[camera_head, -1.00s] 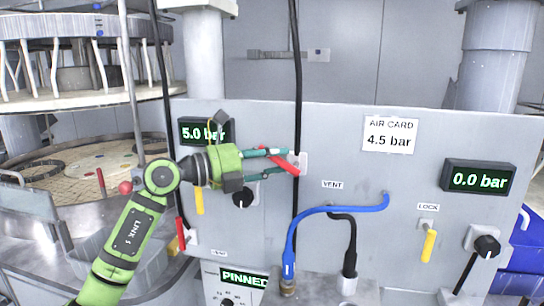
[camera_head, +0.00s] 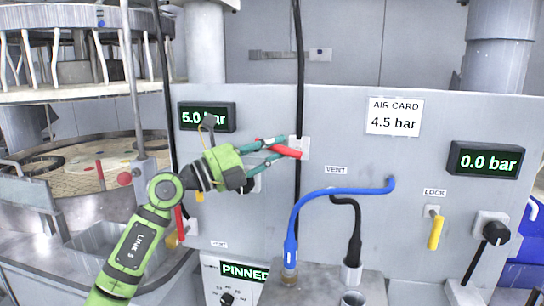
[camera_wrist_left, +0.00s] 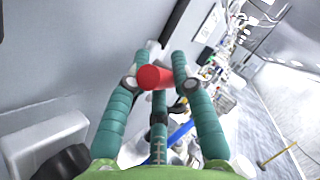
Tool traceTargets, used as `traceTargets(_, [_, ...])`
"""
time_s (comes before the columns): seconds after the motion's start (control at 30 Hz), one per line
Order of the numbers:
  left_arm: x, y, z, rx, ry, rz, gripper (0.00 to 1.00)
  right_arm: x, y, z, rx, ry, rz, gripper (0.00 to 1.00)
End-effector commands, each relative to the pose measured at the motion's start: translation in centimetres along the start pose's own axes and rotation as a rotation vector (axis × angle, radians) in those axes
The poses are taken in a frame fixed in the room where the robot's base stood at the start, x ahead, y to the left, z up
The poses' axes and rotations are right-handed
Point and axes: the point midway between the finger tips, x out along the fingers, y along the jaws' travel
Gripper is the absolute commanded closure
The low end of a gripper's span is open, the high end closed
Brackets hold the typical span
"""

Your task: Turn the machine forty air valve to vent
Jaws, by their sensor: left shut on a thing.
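A red valve lever (camera_head: 287,152) is mounted at a pale plate (camera_head: 304,148) on the grey panel, to the upper left of the VENT label (camera_head: 336,170). It lies nearly level, sloping slightly down to the right. My left gripper (camera_head: 272,150) comes from the left with its teal fingers closed about the lever. In the left wrist view the red lever end (camera_wrist_left: 153,77) sits between the fingertips. The fingers hide part of the lever. My right gripper is in neither current view.
Displays read 5.0 bar (camera_head: 190,116) and 0.0 bar (camera_head: 486,160); the card (camera_head: 394,117) reads 4.5 bar. A blue hose (camera_head: 330,193) and black hose (camera_head: 355,230) stand below VENT. A yellow lever (camera_head: 435,232) is under LOCK. Another red lever (camera_head: 180,225) is lower left.

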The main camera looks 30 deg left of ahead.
Motion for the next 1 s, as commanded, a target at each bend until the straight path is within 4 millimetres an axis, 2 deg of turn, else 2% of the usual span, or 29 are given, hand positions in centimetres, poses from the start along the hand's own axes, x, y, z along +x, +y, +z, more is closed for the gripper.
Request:
traceTargets(0.1, [-0.15,0.51,-0.41,-0.057,-0.044,-0.048,1.00,0.90,-0.03,0.09,0.000,0.000,0.000,1.00])
traceTargets(0.4, [-0.29,0.80,-0.55,-0.144,-0.125,-0.128,1.00,1.26,-0.03,0.13,0.000,0.000,0.000,1.00])
traceTargets(0.97, [-0.33,0.79,-0.49,-0.168,-0.151,-0.154,1.00,1.30,-0.03,0.16,0.000,-0.001,0.000,1.00])
traceTargets(1.0, [-0.34,0.78,-0.48,-0.168,-0.151,-0.154,0.72,1.30,-0.03,0.16,0.000,-0.001,0.000,1.00])
